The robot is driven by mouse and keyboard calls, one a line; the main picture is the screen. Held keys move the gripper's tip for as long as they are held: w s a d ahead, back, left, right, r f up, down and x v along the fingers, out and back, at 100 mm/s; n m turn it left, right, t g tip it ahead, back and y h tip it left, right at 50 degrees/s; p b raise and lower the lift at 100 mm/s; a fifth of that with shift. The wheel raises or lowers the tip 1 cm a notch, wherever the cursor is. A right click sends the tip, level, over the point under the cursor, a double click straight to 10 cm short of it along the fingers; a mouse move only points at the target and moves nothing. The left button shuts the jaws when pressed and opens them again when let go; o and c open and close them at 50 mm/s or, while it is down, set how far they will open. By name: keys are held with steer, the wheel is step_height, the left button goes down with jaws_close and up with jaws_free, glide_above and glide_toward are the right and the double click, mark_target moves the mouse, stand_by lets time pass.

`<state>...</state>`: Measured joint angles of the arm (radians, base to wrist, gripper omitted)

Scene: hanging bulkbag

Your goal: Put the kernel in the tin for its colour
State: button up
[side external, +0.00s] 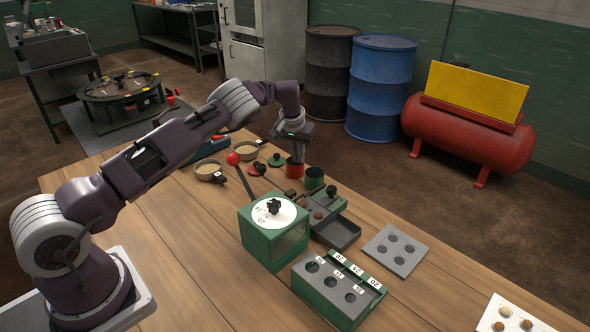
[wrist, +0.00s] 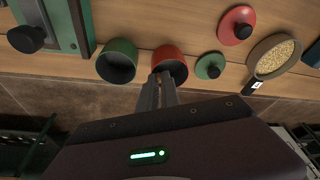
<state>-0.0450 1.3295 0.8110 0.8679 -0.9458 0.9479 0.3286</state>
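My gripper (wrist: 160,80) points down at the mouth of the red tin (wrist: 170,64). Its fingers are close together, with a small brown kernel (wrist: 156,74) showing at their tips; the fingers partly hide it. In the side view my gripper (side external: 297,158) is right above the red tin (side external: 295,172), and the kernel cannot be made out there. The open green tin (side external: 314,178) stands beside the red one, and looks dark inside in the wrist view (wrist: 117,66). The red lid (side external: 257,169) and green lid (side external: 276,160) lie off the tins on the table.
A green box with a white dial (side external: 273,212), a green device with a grey tray (side external: 336,233), a numbered green block (side external: 338,290) and a grey holed plate (side external: 395,250) stand nearer the camera. Pans of grain (side external: 247,150) sit behind. Bare wood lies at the front left.

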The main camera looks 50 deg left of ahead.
steer(key=shift+o, duration=1.3)
steer(key=v, duration=0.7)
steer(key=shift+r, duration=0.2)
